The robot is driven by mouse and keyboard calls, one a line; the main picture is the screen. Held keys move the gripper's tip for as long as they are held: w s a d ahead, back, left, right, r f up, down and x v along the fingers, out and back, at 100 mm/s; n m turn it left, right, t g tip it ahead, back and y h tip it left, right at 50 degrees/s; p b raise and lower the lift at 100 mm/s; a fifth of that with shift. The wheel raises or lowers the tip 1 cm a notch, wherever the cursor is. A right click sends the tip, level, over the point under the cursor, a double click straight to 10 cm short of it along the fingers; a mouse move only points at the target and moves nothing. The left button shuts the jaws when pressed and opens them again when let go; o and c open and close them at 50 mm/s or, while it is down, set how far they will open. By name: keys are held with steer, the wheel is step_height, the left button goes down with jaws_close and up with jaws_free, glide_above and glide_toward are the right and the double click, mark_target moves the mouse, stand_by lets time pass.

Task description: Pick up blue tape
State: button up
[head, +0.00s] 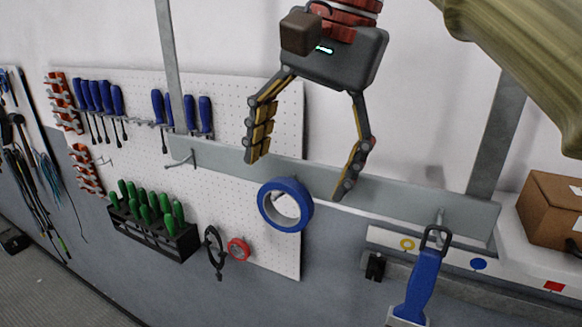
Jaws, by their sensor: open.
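The blue tape (267,208) is a roll that appears to hang on the wall rail, in the middle of the head view. Its round hole faces me, and a light hook or peg end shows inside it. My gripper (300,176) is open and empty. Its two fingers point down, one to the upper left of the roll and one to its upper right. The fingertips look apart from the tape. I cannot tell how far in front of the wall they are.
A grey rail (400,195) crosses the wall. A blue-handled scraper (424,272) hangs to the right. A cardboard box (552,208) sits at far right. Green-handled tools stand in a black rack (150,232) at lower left. A small red roll (238,249) hangs below left of the tape.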

mark_target(281, 217)
steer(key=shift+s+a+f, duration=0.1)
steer(key=shift+s+f, duration=0.05)
steer(key=shift+f, duration=0.05)
steer(key=shift+x, duration=3.5)
steer(key=shift+c, duration=1.1)
steer(key=c, duration=1.1)
